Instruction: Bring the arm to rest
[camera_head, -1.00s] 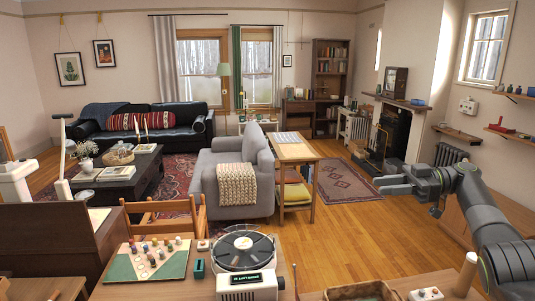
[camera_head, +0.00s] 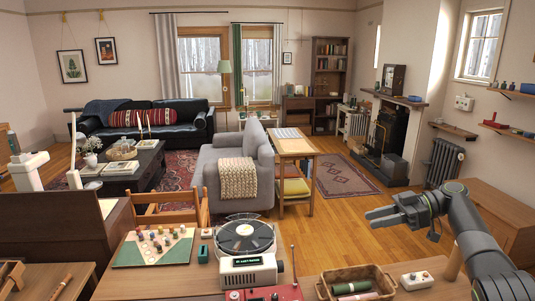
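My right arm, dark grey, comes in from the lower right. Its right gripper (camera_head: 378,216) points left, in the air in front of the wooden floor. The two fingers show a small gap between their tips, with nothing held. The gripper is apart from the table and the things on it. My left arm and gripper are not in view.
A near table (camera_head: 165,285) holds a board with pegs (camera_head: 155,248), a turntable (camera_head: 245,240), a red device (camera_head: 265,294), a wicker basket (camera_head: 322,289) and a white box with knobs (camera_head: 416,280). A wooden cabinet (camera_head: 500,215) stands right. The open floor (camera_head: 350,235) is clear.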

